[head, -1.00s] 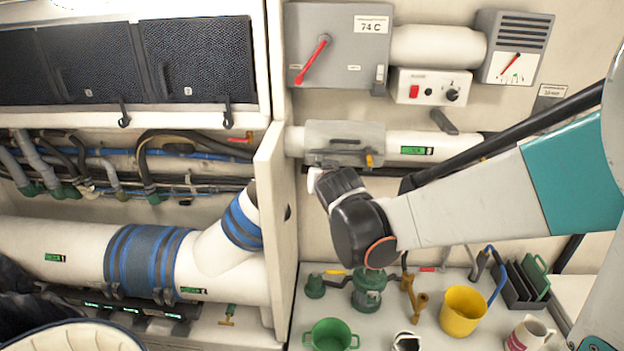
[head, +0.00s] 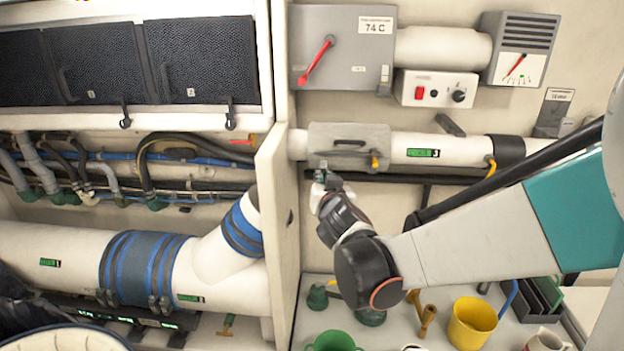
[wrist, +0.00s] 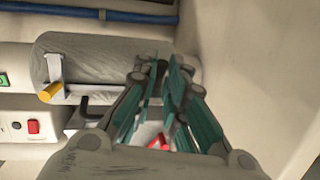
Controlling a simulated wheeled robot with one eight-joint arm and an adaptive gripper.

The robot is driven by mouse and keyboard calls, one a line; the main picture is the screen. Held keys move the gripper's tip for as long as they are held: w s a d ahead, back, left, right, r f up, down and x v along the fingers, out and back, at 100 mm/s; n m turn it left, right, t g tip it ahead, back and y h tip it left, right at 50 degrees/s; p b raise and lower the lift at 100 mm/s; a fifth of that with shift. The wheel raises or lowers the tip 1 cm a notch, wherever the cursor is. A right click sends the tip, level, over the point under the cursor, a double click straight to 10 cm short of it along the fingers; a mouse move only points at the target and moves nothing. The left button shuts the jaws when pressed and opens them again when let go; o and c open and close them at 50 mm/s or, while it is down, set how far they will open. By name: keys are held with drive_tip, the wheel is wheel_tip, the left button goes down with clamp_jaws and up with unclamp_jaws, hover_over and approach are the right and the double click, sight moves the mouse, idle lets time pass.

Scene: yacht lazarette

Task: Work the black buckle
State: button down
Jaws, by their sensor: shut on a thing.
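A grey padded cover (head: 348,146) is wrapped around the white pipe on the back wall. It carries a yellow-tipped buckle (head: 375,161), also seen in the wrist view (wrist: 50,92). My gripper (head: 321,172) is at the cover's lower left edge in the head view. In the wrist view my gripper (wrist: 161,72) has its teal fingers drawn close together at the cover's right end. They are shut on a small dark piece, apparently the black buckle, mostly hidden by the fingertips.
A white partition (head: 278,235) stands close to my gripper's left. A grey box with a red lever (head: 318,62) is above the cover. A green mug (head: 335,341) and a yellow bucket (head: 473,322) stand on the bench below.

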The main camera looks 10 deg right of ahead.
drive_tip(key=c, duration=1.7)
unclamp_jaws()
drive_tip(key=shift+o, duration=0.2)
drive_tip(key=v, duration=1.2)
drive_tip(key=shift+f, duration=0.15)
drive_tip(key=s+d+f+g+b, duration=0.2)
drive_tip(key=s+d+f+b, duration=0.1)
drive_tip(key=s+f+b, duration=0.3)
drive_tip(key=s+d+f+g+b, duration=0.3)
drive_tip(key=f+b, duration=0.1)
drive_tip(key=f, duration=0.5)
drive_tip(key=s+a+f+n+g+y+b, duration=0.2)
drive_tip(key=s+f+b, duration=0.3)
drive_tip(key=s+f, duration=0.3)
drive_tip(key=shift+s+a+f+n+g, duration=0.35)
drive_tip(key=shift+s+a+g, duration=0.35)
drive_tip(key=shift+s+a, duration=0.3)
